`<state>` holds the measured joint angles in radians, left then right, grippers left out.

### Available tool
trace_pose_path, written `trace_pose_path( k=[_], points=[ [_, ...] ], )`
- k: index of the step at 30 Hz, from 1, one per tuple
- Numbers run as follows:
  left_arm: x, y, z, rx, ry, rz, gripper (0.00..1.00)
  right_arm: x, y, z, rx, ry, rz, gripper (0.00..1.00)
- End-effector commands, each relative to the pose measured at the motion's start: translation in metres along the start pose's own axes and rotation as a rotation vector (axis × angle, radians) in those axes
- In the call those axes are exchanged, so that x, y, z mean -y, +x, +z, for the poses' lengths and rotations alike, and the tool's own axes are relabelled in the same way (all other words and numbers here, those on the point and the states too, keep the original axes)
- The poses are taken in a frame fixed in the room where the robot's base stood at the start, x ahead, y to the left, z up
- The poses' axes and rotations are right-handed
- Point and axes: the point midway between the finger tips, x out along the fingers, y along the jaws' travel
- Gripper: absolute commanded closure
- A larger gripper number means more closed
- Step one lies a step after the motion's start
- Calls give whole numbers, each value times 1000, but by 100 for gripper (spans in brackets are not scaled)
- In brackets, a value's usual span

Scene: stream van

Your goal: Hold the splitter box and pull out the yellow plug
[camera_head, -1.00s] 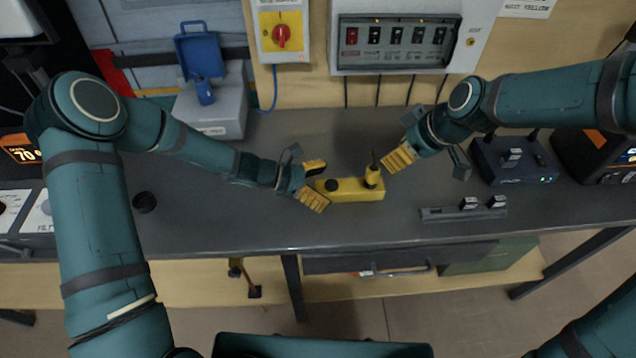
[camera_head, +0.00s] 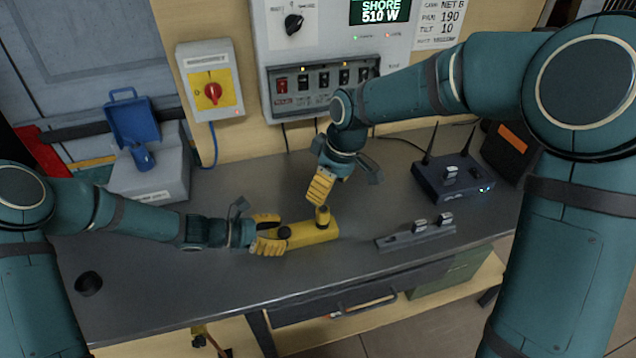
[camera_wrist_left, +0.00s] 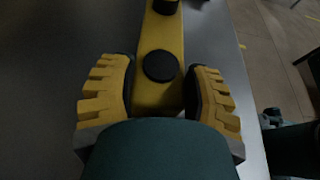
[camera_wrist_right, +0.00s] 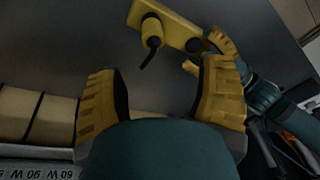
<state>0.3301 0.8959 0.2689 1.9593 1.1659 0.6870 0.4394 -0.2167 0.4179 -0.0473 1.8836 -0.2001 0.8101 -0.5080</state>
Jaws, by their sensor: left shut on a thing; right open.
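The yellow splitter box (camera_head: 312,235) lies on the grey worktop. My left gripper (camera_head: 276,233) is shut on its left end; in the left wrist view, the box (camera_wrist_left: 158,98) runs between the fingers, with a round black socket (camera_wrist_left: 160,66) facing up. The yellow plug (camera_head: 323,217) stands upright near the box's far end. My right gripper (camera_head: 318,198) is open just above and behind it in the head view. In the right wrist view the plug (camera_wrist_right: 152,32), with a short dark cable, is ahead of the open, empty fingers and apart from them.
A grey rail with small plugs (camera_head: 415,236) lies right of the box. A blue router with antennas (camera_head: 452,182) stands farther right. A black ring (camera_head: 89,283) lies front left. The switch panel (camera_head: 320,88) is behind.

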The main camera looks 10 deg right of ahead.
Motion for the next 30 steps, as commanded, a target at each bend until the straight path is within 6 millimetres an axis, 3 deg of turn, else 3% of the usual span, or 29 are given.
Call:
trace_pose_path(
  k=[5,13,30],
  points=[
    [0,0,0,0,0,1,91,0,-2,-14,130,57,58,32],
    [0,0,0,0,-1,1,91,-2,4,-16,189,97,96,32],
    [0,0,0,0,0,1,91,-9,94,2,188,96,94,32]
  ],
)
